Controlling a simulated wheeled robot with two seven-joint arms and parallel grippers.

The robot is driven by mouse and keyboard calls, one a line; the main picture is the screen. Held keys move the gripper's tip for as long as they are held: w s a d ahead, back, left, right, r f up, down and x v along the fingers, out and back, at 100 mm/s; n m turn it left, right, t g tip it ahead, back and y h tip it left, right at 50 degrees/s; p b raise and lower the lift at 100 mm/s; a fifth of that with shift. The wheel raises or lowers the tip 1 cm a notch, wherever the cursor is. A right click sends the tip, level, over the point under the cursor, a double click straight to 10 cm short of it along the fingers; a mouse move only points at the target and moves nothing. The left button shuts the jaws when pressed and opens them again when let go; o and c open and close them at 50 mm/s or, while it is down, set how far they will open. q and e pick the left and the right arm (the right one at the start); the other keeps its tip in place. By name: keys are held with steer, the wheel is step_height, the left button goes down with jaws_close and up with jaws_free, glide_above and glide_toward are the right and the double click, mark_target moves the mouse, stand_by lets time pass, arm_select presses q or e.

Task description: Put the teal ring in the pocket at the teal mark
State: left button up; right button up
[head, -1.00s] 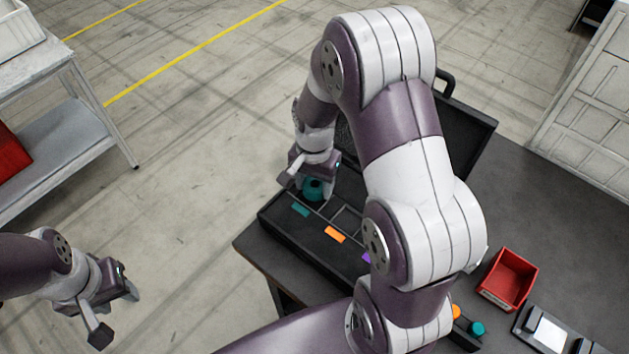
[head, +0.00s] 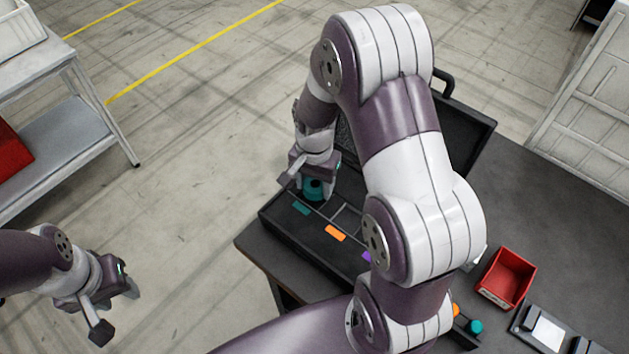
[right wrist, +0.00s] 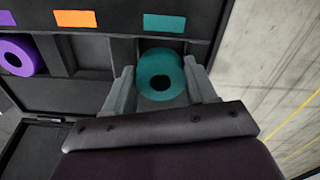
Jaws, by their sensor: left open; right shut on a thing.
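The teal ring (right wrist: 161,75) is between the fingers of my right gripper (right wrist: 162,88), which is shut on it. It is at the pocket beside the teal mark (right wrist: 164,23); how deep it sits in the pocket I cannot tell. In the head view the teal ring (head: 313,188) shows under my right gripper (head: 310,181), just behind the teal mark (head: 301,208) on the black case (head: 290,232). My left gripper (head: 115,312) is open and empty over the floor at the left.
The neighbouring pocket by the orange mark (right wrist: 75,19) is empty. A purple ring (right wrist: 17,55) sits in the pocket beyond it. A red bin (head: 506,278) stands on the dark table (head: 560,220). My right arm hides part of the case.

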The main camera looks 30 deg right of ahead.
steer(key=shift+f+b, duration=0.5)
steer(key=shift+f, duration=0.3)
steer(key=o, duration=1.5)
step_height(320, 180, up, 9)
steer(key=p, duration=0.9)
steer(key=shift+r, duration=0.15)
